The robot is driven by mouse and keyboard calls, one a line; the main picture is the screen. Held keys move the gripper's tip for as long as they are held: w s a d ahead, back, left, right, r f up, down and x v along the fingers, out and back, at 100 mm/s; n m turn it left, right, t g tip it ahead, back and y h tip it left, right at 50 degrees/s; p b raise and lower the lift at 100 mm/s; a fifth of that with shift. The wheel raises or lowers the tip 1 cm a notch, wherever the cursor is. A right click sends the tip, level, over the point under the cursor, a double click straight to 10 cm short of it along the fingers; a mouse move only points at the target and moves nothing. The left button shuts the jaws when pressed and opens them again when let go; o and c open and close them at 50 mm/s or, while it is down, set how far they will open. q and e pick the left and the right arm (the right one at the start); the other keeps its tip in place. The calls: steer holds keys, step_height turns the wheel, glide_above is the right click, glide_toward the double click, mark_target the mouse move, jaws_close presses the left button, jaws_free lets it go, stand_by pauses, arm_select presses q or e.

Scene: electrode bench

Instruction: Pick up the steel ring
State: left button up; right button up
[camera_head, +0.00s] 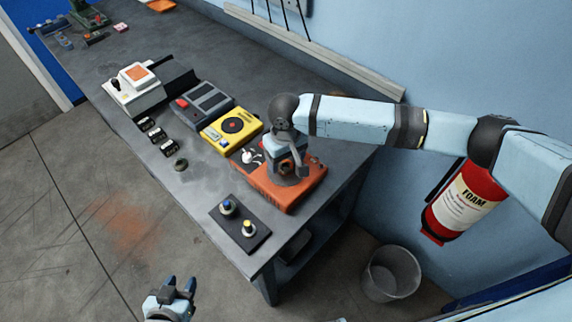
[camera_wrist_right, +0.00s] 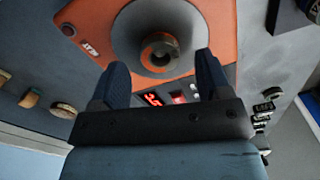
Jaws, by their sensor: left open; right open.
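A small round ring-shaped piece (camera_wrist_right: 158,51) with a brownish hollow centre shows in the right wrist view. It sits in the middle of a dark grey round dish on the orange box (camera_wrist_right: 90,38). My right gripper (camera_wrist_right: 163,64) is open, with one finger on each side of the piece; I cannot tell whether they touch it. In the head view my right arm largely hides this spot on the orange box (camera_head: 283,202). Another small dark ring (camera_head: 180,164) lies on the bench near its front edge. My left gripper (camera_head: 181,284) is open and empty, low over the floor.
The yellow box (camera_head: 216,140) with a black disc stands left of the orange box. A dark pad with a blue (camera_head: 228,206) and a yellow knob (camera_head: 248,228) lies at the bench's near corner. A fire extinguisher (camera_head: 462,204) and a bin (camera_head: 390,274) are at right.

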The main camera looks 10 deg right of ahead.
steer(key=shift+f, duration=0.9)
steer(key=shift+c, duration=0.5)
steer(key=c, duration=1.1)
steer(key=shift+o, duration=0.2)
